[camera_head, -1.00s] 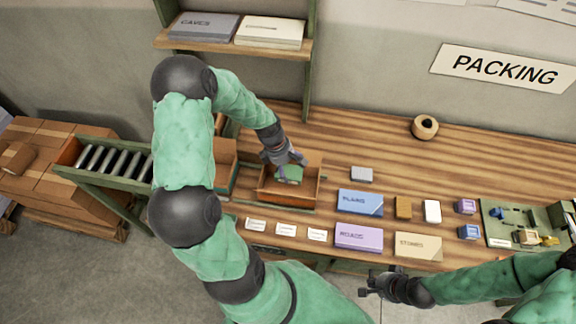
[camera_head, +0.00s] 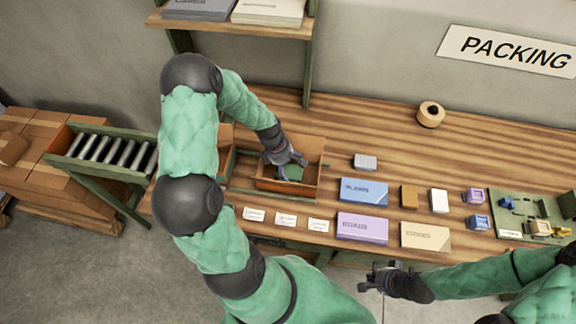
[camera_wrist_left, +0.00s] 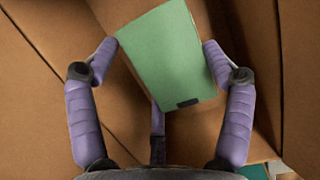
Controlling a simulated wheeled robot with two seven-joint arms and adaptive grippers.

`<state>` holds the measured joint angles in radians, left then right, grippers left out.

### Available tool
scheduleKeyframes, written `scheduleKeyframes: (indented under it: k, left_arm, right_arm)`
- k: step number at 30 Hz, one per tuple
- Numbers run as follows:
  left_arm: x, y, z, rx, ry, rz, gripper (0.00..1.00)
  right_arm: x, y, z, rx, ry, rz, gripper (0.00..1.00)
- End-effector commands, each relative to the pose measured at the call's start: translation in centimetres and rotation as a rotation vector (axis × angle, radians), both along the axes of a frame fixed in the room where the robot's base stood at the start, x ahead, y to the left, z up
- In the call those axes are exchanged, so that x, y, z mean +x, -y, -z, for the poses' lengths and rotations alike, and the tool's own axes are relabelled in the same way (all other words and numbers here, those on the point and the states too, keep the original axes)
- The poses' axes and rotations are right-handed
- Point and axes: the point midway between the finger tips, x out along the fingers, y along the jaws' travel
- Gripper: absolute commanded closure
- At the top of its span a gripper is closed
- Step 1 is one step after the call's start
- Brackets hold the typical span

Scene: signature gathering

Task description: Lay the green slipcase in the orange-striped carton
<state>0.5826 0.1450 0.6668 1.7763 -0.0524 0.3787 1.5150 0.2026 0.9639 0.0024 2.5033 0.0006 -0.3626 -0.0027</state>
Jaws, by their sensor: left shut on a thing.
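The green slipcase (camera_head: 291,172) is inside the orange-striped carton (camera_head: 289,187) on the bench. In the left wrist view the slipcase (camera_wrist_left: 171,62) shows as a green rectangle with a small dark label near one edge, tilted in the picture. My left gripper (camera_head: 287,164) reaches down into the carton. Its two purple fingers (camera_wrist_left: 160,52) are shut on the slipcase's two sides, with brown cardboard walls around it. Whether the slipcase touches the carton floor cannot be told. My right gripper (camera_head: 376,279) is apart from it, off the bench's front edge; its jaw state is too small to tell.
Another open carton (camera_head: 226,150) stands just left, partly behind my left arm. Blue (camera_head: 363,190), purple (camera_head: 362,228) and cream (camera_head: 425,235) flat boxes lie to the right. Label cards (camera_head: 286,219) lie in front. A tape roll (camera_head: 430,114) sits at the back; the bench around it is clear.

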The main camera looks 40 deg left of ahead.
Motion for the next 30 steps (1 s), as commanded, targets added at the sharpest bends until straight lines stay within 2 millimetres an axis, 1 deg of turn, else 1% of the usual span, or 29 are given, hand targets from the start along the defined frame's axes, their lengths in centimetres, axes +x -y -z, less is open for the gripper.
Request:
scheduleKeyframes:
  k: [11,30]
  left_arm:
    - [0.0,0.0,0.0,0.0,0.0,0.0,0.5]
    - [0.0,0.0,1.1,0.0,-0.001,0.0,0.5]
  right_arm:
    - [0.0,0.0,0.0,0.0,0.0,0.0,1.0]
    - [0.0,0.0,0.7,0.0,0.0,0.0,1.0]
